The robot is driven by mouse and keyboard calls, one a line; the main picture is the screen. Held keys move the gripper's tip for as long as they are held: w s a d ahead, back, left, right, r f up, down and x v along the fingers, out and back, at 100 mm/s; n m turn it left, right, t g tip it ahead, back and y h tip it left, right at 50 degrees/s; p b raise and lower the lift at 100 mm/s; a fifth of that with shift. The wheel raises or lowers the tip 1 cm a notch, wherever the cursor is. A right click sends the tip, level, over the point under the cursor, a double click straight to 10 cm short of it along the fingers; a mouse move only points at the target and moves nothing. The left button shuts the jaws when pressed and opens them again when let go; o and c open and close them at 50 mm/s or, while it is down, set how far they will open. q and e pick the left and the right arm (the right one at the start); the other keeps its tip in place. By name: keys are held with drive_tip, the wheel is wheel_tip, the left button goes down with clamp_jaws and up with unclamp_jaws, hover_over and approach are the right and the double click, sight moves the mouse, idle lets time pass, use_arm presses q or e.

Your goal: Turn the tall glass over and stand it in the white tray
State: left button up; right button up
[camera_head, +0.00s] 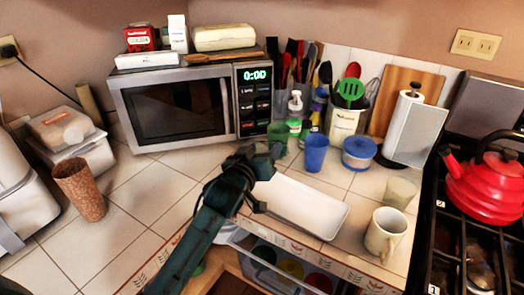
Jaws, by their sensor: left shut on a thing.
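The white tray (308,211) lies on the tiled counter near its front edge, and its visible part is empty. My left gripper (268,154) is above and behind the tray's left end, in front of the microwave. It is shut on a green glass (278,135), which shows just beyond the fingers. The gripper hides part of this glass, and I cannot tell which way up it is. My right gripper is not in view.
A brown cup (79,188) is at left. An open drawer (270,268) shows below the counter edge.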

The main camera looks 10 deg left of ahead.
use_arm(q)
drive_tip(key=shift+f+b, duration=0.4)
drive_tip(key=shift+f, duration=0.1)
wheel_tip(320, 180, down, 3)
drive_tip(key=b, duration=0.2)
drive_tip(key=shift+r+b, duration=0.2)
drive_tip(key=shift+b, duration=0.1)
wheel_tip(320, 180, down, 3)
drive_tip(key=b, duration=0.3)
drive_tip(key=shift+r, duration=0.1)
drive_tip(key=shift+f+b, duration=0.3)
drive_tip(key=shift+f, duration=0.05)
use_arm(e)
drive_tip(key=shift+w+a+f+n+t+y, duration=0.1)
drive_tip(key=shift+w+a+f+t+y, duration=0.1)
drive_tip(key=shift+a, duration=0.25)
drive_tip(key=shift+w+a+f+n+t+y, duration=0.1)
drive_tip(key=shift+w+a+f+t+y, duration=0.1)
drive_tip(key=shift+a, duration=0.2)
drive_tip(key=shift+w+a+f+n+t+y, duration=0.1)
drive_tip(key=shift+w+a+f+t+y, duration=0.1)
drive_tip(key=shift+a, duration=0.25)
use_arm(q)
drive_tip(key=o, duration=1.5)
drive_tip(key=shift+o, duration=0.4)
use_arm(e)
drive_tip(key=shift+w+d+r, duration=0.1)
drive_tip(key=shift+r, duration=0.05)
use_arm(q)
drive_tip(key=shift+f, duration=0.15)
